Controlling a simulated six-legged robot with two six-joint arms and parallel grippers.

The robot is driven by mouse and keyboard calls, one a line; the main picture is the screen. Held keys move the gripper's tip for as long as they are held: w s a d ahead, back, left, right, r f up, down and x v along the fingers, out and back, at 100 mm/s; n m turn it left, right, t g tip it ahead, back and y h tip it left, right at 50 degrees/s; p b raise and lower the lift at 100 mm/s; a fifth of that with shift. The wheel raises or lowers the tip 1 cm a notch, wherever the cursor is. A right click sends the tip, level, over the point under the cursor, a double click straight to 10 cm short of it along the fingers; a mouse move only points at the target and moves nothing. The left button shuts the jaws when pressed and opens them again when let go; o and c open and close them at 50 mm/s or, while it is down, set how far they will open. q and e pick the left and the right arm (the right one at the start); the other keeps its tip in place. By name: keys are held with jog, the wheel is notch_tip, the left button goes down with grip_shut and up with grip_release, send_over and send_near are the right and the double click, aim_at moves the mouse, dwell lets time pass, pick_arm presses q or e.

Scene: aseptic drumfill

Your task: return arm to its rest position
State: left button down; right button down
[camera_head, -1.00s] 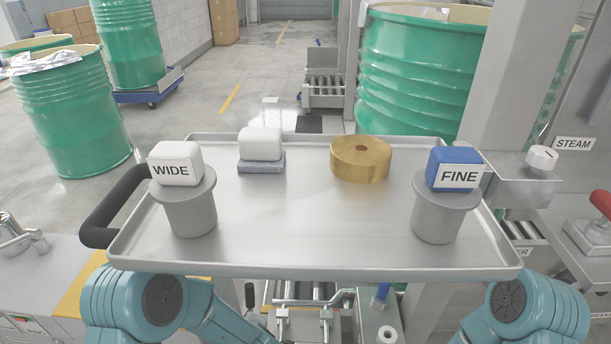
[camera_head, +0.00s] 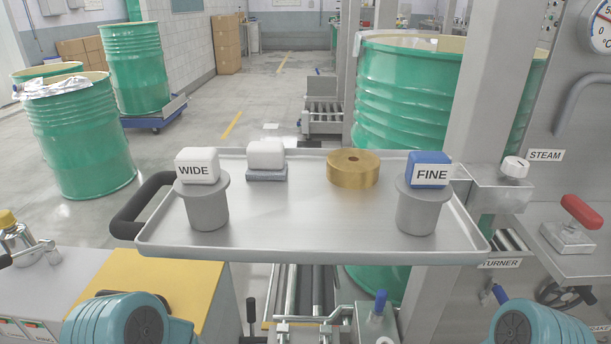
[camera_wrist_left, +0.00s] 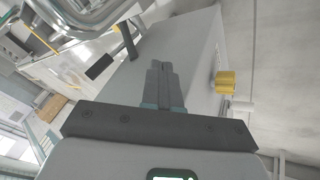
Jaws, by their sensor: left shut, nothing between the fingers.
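My left gripper (camera_wrist_left: 160,82) shows in the left wrist view with its two dark fingers together and nothing between them. A grey-white cabinet and a yellow knob (camera_wrist_left: 226,82) lie beyond the fingers, apart from them. In the head view, only the teal upper parts of my two arms show at the bottom left and bottom right edges. Neither gripper is visible there. My right gripper is in no view.
A steel tray (camera_head: 300,220) carries a WIDE block (camera_head: 197,166), a FINE block (camera_head: 429,169), a white block (camera_head: 266,154) and a brass disc (camera_head: 353,169). A green drum (camera_head: 405,95) stands behind. A red-handled valve (camera_head: 580,213) is at right. A yellow-topped cabinet (camera_head: 165,285) is at lower left.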

pick_arm(q)
jog(key=s+d+f+m+g+h, duration=0.1)
jog(key=s+m+g+h, duration=0.25)
jog(key=s, duration=0.65)
jog(key=s+d+f+m+g+h, duration=0.2)
jog(key=s+m, duration=0.3)
jog(key=s, duration=0.5)
notch_tip(320, 180, up, 26)
jog(key=p, duration=2.6)
jog(key=shift+w+a, duration=0.15)
jog(key=shift+w, duration=0.25)
jog(key=shift+f, duration=0.1)
